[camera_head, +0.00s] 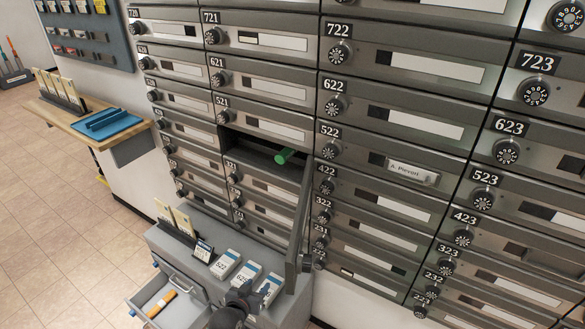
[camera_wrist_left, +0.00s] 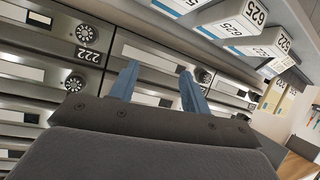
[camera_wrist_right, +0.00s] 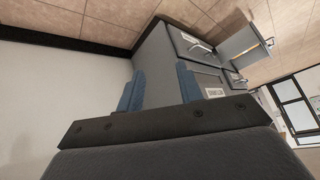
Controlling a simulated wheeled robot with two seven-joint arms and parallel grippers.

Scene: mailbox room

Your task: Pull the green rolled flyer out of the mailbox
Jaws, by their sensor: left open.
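The green rolled flyer (camera_head: 284,156) pokes out of an open mailbox (camera_head: 250,147) in the head view, its end facing out. The mailbox door (camera_head: 300,225) stands swung open to the right. My left gripper (camera_head: 246,292) is low in the head view, over the grey cabinet and well below the flyer. In the left wrist view its blue fingers (camera_wrist_left: 158,72) are apart with nothing between them. My right gripper shows only in the right wrist view (camera_wrist_right: 158,82), its blue fingers apart and empty, in front of a grey cabinet.
Several numbered white boxes (camera_head: 225,265) stand on the grey cabinet (camera_head: 185,262), close to my left gripper. Its drawer (camera_head: 165,300) is pulled out. A wooden shelf (camera_head: 95,122) with a blue tray (camera_head: 112,124) is at the left. Tiled floor at the left is clear.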

